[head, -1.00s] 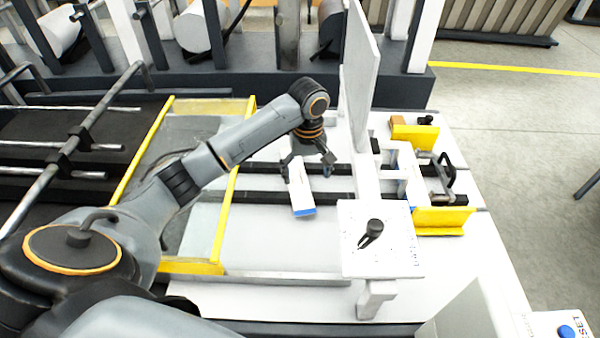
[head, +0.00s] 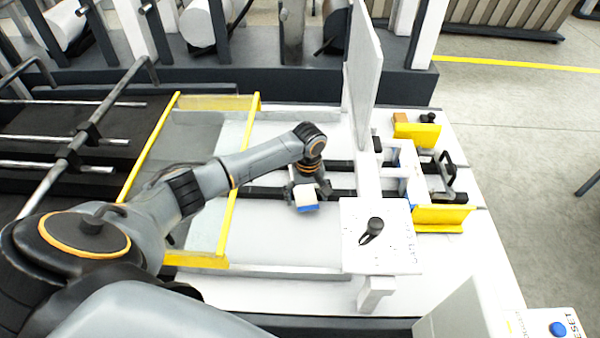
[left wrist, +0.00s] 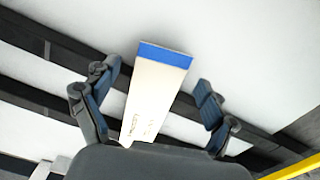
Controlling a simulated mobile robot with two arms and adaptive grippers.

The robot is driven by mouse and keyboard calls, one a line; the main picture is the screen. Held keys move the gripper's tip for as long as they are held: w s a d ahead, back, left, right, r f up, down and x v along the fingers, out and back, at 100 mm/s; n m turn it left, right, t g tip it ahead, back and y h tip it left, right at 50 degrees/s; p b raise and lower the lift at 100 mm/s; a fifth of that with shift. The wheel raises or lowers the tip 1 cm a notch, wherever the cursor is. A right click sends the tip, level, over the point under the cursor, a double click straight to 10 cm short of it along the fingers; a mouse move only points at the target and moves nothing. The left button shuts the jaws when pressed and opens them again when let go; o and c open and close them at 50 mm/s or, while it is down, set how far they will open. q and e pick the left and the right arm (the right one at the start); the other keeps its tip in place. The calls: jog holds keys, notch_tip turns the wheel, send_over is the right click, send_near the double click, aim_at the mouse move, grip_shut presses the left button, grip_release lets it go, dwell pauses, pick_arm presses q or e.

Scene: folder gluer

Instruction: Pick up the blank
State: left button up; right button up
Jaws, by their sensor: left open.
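The blank (head: 306,197) is a small white carton with a blue end, on the light bed of the machine. In the left wrist view the blank (left wrist: 155,97) lies lengthwise between my fingers, with its blue end pointing away and small print near its lower end. My left gripper (head: 307,193) is right over the blank in the head view and hides its far part. In the left wrist view the left gripper (left wrist: 152,98) is open, one finger on each side, with gaps between the fingers and the blank. My right gripper is not in view.
A tall white plate (head: 361,75) stands behind and right of the gripper. A white gate panel with a black knob (head: 371,231) is close at right. Dark rails (head: 262,193) cross the bed. Yellow guides (head: 236,180) stand to the left.

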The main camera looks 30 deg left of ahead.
pick_arm(q)
jog(key=shift+f+p, duration=0.25)
jog(key=shift+p, duration=0.05)
dwell(0.5)
jog(key=c, duration=0.8)
